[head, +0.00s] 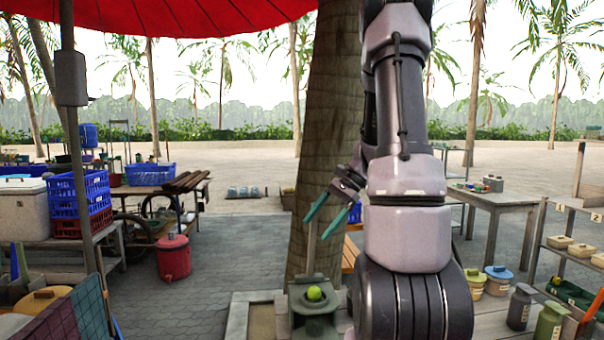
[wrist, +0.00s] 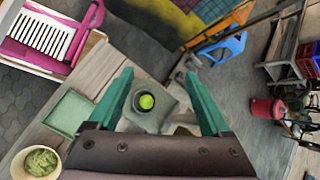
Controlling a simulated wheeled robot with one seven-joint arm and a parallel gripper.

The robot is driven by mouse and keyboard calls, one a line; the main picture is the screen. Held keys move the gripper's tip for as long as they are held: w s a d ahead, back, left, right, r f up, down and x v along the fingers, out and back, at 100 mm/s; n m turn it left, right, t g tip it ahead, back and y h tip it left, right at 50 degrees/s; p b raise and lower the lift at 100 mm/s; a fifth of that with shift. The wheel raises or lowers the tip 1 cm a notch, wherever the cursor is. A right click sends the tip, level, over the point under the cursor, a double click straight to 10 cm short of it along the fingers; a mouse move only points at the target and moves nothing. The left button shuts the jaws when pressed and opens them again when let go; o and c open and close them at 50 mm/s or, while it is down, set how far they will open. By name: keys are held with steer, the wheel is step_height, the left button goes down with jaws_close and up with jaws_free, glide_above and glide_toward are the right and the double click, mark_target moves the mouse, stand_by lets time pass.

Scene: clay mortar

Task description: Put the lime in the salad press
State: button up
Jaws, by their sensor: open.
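The lime (head: 314,293) is a small bright yellow-green ball. It lies in the hollow of the grey clay mortar, the salad press (head: 300,308), low in the middle of the head view. In the wrist view the lime (wrist: 146,102) also sits inside the mortar's bowl (wrist: 166,96), with the rim around it. My gripper (head: 314,231) has teal fingers, which are spread apart with nothing between them. It is above the mortar, clear of the lime. In the wrist view the gripper's fingers (wrist: 160,75) stand on either side of the mortar.
A square green tray (wrist: 70,112) lies empty on the wooden counter, near a bowl of green food (wrist: 40,163). An upright stick (head: 311,250) rises behind the mortar. A red bucket (head: 174,257) stands on the paving at left. Lidded jars (head: 498,281) stand at right.

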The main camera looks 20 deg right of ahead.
steer(key=s+a+r+n+t+h, duration=0.6)
steer(key=s+a+r+n, duration=0.3)
steer(key=s+r, duration=0.5)
step_height(320, 180, up, 2)
steer(key=shift+a+r+n, duration=0.2)
steer(key=shift+a+n, duration=0.2)
steer(key=shift+a, duration=0.85)
